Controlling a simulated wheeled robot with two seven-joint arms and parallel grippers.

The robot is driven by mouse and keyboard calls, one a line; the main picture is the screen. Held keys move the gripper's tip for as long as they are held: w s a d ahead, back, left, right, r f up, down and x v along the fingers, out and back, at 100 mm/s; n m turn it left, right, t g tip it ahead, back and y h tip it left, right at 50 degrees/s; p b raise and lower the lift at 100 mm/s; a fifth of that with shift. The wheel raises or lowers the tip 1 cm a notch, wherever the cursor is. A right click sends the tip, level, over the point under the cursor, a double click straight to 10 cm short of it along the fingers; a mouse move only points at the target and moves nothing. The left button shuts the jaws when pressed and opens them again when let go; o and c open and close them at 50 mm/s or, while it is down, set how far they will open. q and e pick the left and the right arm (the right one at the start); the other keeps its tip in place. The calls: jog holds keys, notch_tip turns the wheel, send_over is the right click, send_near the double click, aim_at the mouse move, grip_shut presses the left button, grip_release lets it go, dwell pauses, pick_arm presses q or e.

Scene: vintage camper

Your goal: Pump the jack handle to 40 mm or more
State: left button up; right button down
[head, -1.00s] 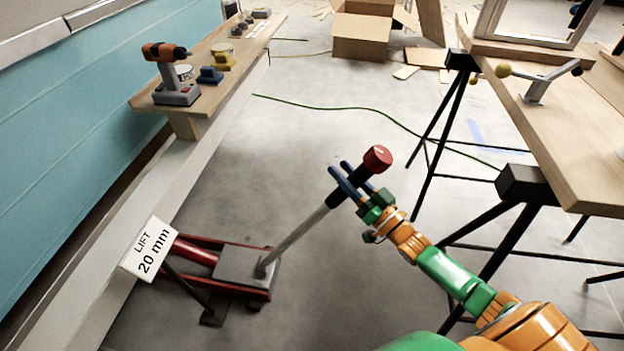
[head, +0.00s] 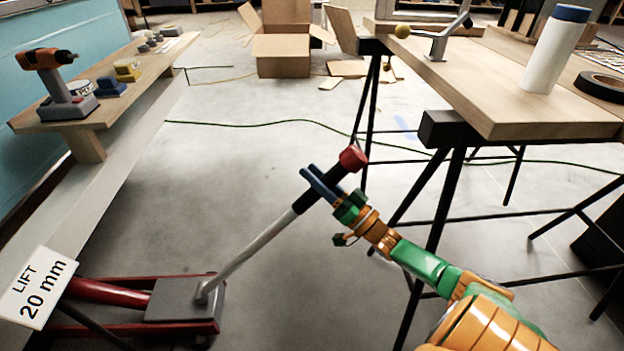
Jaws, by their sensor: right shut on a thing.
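The red floor jack (head: 185,300) stands on the concrete floor at the lower left, beside the camper's side. Its handle (head: 250,248) is a grey rod that rises to the right, tilted, with a black grip and a red knob (head: 353,158) at the top. My right gripper (head: 322,186) is shut on the black grip just below the red knob. A white sign (head: 37,287) by the jack reads "LIFT 20 mm". My left gripper is not in view.
A wooden shelf (head: 120,100) on the left carries a drill (head: 60,85) and small items. A trestle table (head: 500,100) with black legs stands at the right, close to my right arm. A green cable (head: 290,122) crosses the floor. A cardboard box (head: 283,55) lies at the back.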

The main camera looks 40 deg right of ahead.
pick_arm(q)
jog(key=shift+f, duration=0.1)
pick_arm(e)
jog(key=shift+s+f, duration=0.1)
jog(key=shift+f, duration=0.45)
jog(key=c, duration=0.8)
grip_release()
jog(key=shift+h, duration=0.3)
jog(key=o, duration=0.3)
jog(key=shift+s+d, duration=0.15)
jog(key=shift+d, duration=0.1)
jog(key=shift+o, duration=0.2)
jog(key=shift+d, duration=0.15)
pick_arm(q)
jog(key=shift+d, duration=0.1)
pick_arm(e)
jog(key=shift+r, duration=0.15)
jog(key=shift+s, duration=0.15)
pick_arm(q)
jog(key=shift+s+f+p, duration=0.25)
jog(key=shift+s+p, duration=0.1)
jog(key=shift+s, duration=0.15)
pick_arm(e)
jog(key=v, duration=0.7)
